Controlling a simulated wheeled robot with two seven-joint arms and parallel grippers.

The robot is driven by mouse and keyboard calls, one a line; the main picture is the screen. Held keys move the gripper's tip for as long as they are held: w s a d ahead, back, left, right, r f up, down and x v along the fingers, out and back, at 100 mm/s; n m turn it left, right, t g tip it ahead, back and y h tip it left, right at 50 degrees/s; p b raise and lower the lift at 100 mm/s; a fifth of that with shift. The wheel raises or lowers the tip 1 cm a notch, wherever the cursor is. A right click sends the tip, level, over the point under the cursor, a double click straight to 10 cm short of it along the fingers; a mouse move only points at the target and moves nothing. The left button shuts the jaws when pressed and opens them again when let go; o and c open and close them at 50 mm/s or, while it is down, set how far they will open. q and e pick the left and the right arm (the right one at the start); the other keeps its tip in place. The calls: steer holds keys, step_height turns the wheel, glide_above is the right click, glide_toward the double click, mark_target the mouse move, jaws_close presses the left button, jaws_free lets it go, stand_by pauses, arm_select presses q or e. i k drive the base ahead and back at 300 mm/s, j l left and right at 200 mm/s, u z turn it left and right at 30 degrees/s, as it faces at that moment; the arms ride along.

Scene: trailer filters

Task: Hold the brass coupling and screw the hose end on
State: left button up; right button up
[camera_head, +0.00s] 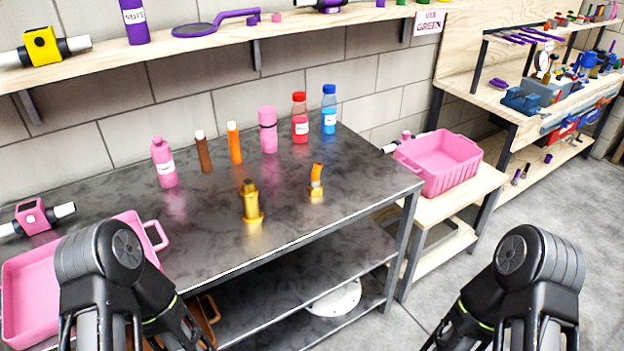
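A brass coupling (251,205) stands upright on the dark metal table, near its front edge. A shorter piece with a brass base and a bent orange upper part (316,182) stands to its right and a little farther back. It looks like the hose end, but I cannot tell for sure. The two stand apart, with bare tabletop between them. Only black links of my two arms show, at the lower left and lower right. Both grippers are out of view, and neither arm touches either piece.
Several bottles and tubes, including a pink bottle (164,163) and a blue-capped bottle (329,110), stand along the back of the table (300,223). A pink tray (30,290) is at the left. A pink crate (440,166) sits on a lower wooden stand at the right.

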mark_target(252, 213)
steer(key=l+u, duration=0.15)
steer(key=u, duration=0.25)
steer(key=i+l+u, duration=0.1)
steer(key=u, duration=0.25)
steer(key=l+u, duration=0.2)
steer(key=u, duration=0.2)
steer(key=l+u, duration=0.15)
steer(key=l, duration=0.4)
steer(key=l+u, duration=0.15)
steer(key=l, duration=0.4)
steer(key=k+l+u, duration=0.15)
steer(key=l, duration=0.35)
steer(key=l+u, duration=0.15)
steer(key=l, duration=0.4)
steer(key=k, duration=0.05)
